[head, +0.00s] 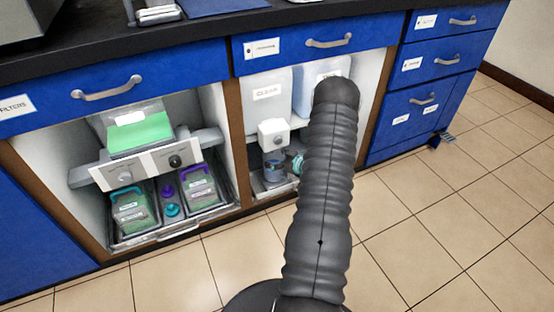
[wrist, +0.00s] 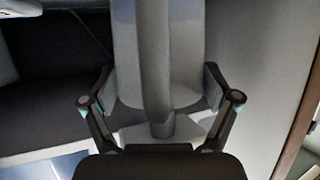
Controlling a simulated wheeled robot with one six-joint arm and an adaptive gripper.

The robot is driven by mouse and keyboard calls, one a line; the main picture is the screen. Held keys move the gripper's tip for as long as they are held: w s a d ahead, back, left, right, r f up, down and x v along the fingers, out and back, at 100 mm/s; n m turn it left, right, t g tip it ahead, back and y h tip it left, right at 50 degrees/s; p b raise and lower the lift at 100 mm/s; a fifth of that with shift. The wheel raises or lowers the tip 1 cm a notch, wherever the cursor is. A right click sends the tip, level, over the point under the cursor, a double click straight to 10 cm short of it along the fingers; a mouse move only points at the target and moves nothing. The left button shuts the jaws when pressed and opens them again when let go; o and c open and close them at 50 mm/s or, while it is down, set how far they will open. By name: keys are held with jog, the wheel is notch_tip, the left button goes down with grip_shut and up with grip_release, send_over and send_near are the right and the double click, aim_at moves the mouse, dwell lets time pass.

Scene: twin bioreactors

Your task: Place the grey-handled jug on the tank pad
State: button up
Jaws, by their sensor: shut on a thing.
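In the wrist view my gripper (wrist: 161,92) has one finger on each side of a pale grey body with a darker grey upright bar, which I take to be the grey-handled jug (wrist: 155,50). The gripper is shut on it. The jug fills the upper middle of the view, and its contents and full outline do not show. In the head view my dark ribbed arm reaches to the right-hand open cupboard and hides the gripper and the jug. I cannot tell for certain which surface is the tank pad.
The left cupboard holds a green-filled tank (head: 139,135) above a knobbed panel (head: 148,168). Below stand a teal-handled jug (head: 133,213) and a purple-handled jug (head: 202,190). The right cupboard holds a clear tank (head: 267,104) and a bluish tank (head: 309,96). The tiled floor (head: 450,220) is clear.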

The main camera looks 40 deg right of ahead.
jog(key=shift+f, duration=0.2)
jog(key=o, duration=1.6)
jog(key=shift+r, duration=0.15)
